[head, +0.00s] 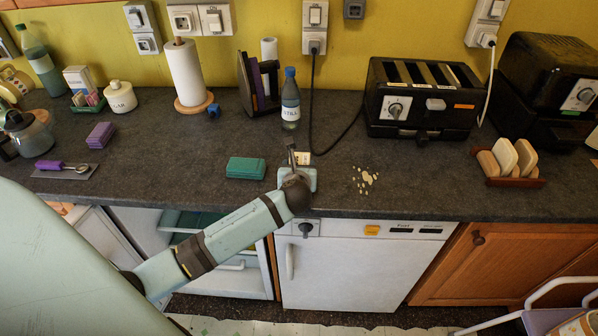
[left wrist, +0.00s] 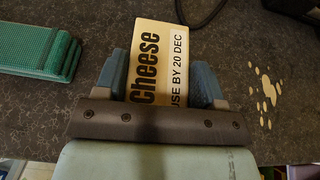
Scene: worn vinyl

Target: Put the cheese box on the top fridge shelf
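The cheese box (left wrist: 165,55) is a pale box with a tan "Cheese" label and "USE BY 20 DEC". In the head view only a small part of the box (head: 303,158) shows behind my left gripper (head: 297,167), at the counter's front edge. In the left wrist view the fingers of my left gripper (left wrist: 158,85) lie against both sides of the box, seemingly closed on it; its near end is hidden by the gripper. The open fridge (head: 238,278) is under the counter, with a greenish shelf (head: 192,219) near its top, partly hidden by my arm. My right gripper is not in view.
A green stack (head: 246,168) lies left of the box, and pale crumbs (head: 364,179) lie right of it. A blue-capped bottle (head: 290,100) and a black toaster (head: 420,97) stand behind. A white appliance (head: 345,265) is right of the fridge.

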